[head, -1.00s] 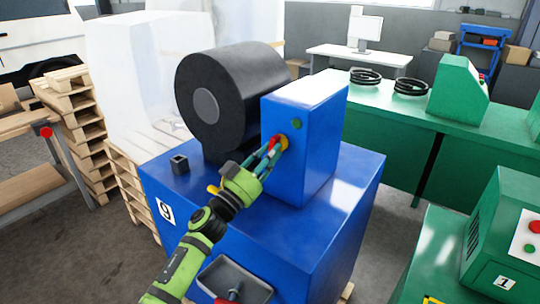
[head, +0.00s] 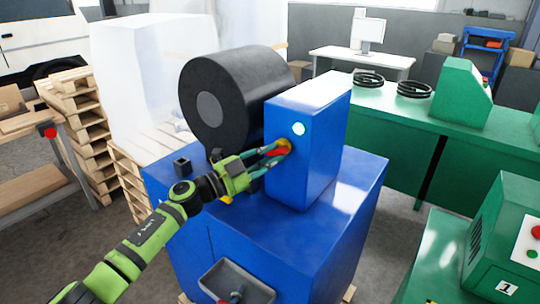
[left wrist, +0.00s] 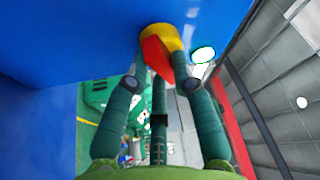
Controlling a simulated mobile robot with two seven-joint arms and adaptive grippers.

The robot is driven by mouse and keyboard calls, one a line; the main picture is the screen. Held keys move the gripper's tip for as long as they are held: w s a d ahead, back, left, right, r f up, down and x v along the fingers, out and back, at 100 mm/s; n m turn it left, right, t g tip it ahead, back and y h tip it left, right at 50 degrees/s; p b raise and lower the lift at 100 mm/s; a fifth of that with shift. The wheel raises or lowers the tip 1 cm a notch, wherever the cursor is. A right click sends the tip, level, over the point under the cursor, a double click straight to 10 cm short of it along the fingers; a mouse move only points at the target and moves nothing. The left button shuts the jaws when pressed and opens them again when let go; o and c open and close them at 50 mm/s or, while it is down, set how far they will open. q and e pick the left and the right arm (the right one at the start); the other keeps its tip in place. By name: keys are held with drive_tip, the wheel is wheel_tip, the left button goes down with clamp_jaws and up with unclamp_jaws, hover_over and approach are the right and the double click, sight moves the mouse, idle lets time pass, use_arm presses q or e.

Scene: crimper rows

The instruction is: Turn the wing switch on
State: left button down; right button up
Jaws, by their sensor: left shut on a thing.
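The wing switch (head: 285,146) has a red wing on a yellow base, on the face of the blue upright housing (head: 312,165). In the left wrist view the red wing (left wrist: 156,57) sits tilted between the fingers, under the yellow base (left wrist: 161,37). My left gripper (head: 279,151) is shut on the wing; its fingers partly cover it in the head view. The round lamp (head: 299,129) above the switch glows bright whitish green, and the lit lamp also shows in the left wrist view (left wrist: 203,54). My right gripper is not in view.
Green benches (head: 400,125) stand to the right, and pallets (head: 80,130) to the left.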

use_arm(q)
drive_tip(key=m, duration=0.1)
drive_tip(key=m+p, duration=0.1)
drive_tip(key=m, duration=0.1)
drive_tip(key=shift+r+g+y, duration=0.3)
drive_tip(key=shift+r+g, duration=0.1)
drive_tip(key=shift+m+g+p, duration=0.3)
drive_tip(key=shift+m+p, duration=0.2)
drive_tip(key=shift+m, duration=0.4)
drive_tip(key=shift+f+y, duration=0.1)
drive_tip(key=shift+y, duration=0.2)
drive_tip(key=c, duration=1)
unclamp_jaws()
drive_tip(key=shift+c, duration=0.2)
drive_tip(key=shift+a+f, duration=0.1)
